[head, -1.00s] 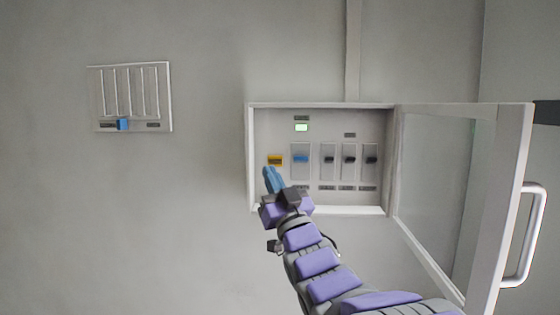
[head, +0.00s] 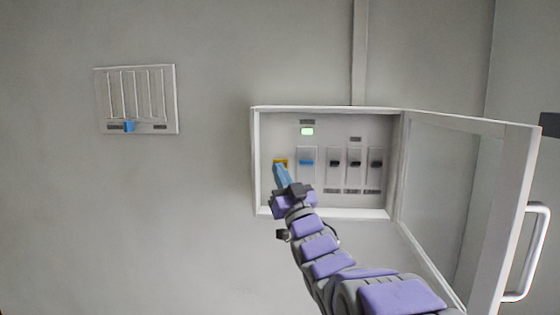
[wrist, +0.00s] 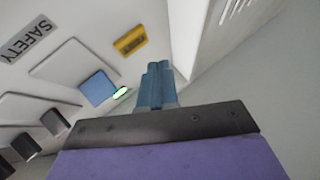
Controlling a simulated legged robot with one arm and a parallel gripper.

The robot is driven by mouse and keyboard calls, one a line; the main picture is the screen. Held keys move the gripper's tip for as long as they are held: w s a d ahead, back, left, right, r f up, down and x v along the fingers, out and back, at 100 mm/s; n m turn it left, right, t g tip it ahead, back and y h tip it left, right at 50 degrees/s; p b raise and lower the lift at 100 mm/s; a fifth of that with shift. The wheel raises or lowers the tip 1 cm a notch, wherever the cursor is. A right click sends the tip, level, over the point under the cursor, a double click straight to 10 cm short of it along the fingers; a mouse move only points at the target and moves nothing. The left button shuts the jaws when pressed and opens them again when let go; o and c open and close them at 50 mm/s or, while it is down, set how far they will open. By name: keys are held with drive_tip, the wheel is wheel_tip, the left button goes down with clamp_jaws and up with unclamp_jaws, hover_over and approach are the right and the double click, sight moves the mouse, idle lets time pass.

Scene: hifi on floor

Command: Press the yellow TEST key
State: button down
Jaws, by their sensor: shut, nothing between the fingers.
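The yellow TEST key (head: 280,162) is at the left inside the open wall cabinet (head: 254,150). In the head view my gripper (head: 279,170) overlaps its lower part. In the wrist view the yellow key (wrist: 130,41) is fully visible, just beyond and slightly left of my blue fingertips (wrist: 158,67). My fingers are shut with nothing between them. A gap seems to show between the fingertips and the key in the wrist view; whether they touch is hard to tell.
A blue switch (head: 306,162) and several black switches (head: 355,163) sit right of the key. A green lamp (head: 307,131) glows above. The glass door (head: 516,200) stands open at the right. A slotted panel (head: 137,98) hangs on the wall at left.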

drive_tip(key=shift+w+d, duration=0.1)
drive_tip(key=shift+w, duration=0.85)
drive_tip(key=shift+w, duration=0.15)
idle(1.2)
drive_tip(key=shift+w, duration=0.2)
drive_tip(key=shift+w+d, duration=0.1)
drive_tip(key=shift+w, duration=0.3)
idle(0.7)
drive_tip(key=shift+s, duration=0.2)
drive_tip(key=shift+s+b, duration=0.3)
drive_tip(key=shift+s, duration=0.35)
